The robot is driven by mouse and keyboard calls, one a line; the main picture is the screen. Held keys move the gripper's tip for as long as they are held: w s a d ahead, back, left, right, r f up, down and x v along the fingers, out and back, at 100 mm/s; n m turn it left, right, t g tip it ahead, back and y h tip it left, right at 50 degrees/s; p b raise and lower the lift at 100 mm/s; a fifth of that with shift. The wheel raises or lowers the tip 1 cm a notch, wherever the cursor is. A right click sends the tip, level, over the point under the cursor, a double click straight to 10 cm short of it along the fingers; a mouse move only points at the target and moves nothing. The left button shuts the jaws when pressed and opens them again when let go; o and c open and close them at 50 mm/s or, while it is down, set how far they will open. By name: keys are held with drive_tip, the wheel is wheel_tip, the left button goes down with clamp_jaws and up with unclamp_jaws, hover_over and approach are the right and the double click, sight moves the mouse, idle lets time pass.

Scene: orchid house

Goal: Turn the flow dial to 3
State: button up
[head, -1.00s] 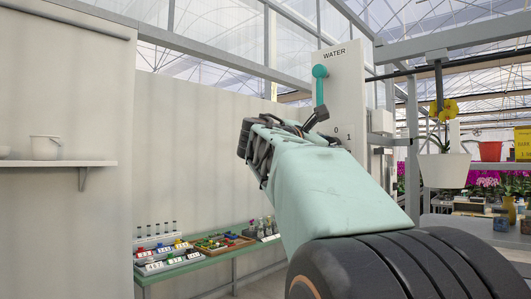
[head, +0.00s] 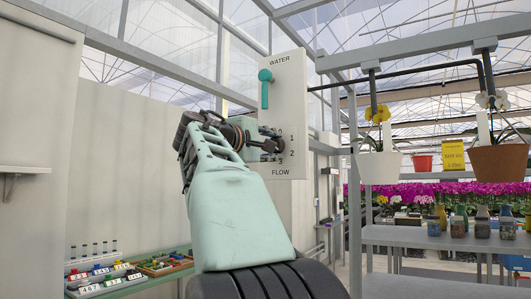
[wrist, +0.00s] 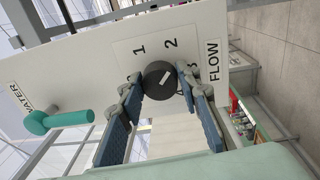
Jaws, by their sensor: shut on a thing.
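The flow dial (wrist: 158,74) is a round dark knob with a white mark, on a white panel (head: 290,95) labelled WATER and FLOW. In the wrist view the numbers 1, 2 and 3 curve around it, with 0 mostly hidden by a finger. The white mark slants up to the right, seemingly between 2 and 3. My gripper (wrist: 163,85) has a finger on each side of the dial and is shut on it. In the head view my gripper (head: 262,147) covers the dial and part of the numbers.
A teal lever (head: 265,88) hangs on the panel above the dial; it also shows in the wrist view (wrist: 57,120). Potted orchids (head: 380,160) hang to the right over a grey table (head: 400,237). A green bench (head: 130,283) with small parts stands lower left.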

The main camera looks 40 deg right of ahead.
drive_tip(key=shift+w+m+g+b, duration=0.1)
drive_tip(key=shift+m+g+b, duration=0.35)
drive_tip(key=shift+m, duration=2)
drive_tip(key=shift+m+g+b, duration=0.1)
drive_tip(key=shift+m+b, duration=0.65)
drive_tip(key=shift+m, duration=1.7)
drive_tip(key=o, duration=1.2)
drive_tip(key=shift+c, duration=0.2)
drive_tip(key=shift+a, duration=0.2)
drive_tip(key=v, duration=1.1)
drive_tip(key=shift+a+f, duration=0.25)
drive_tip(key=shift+a, duration=0.05)
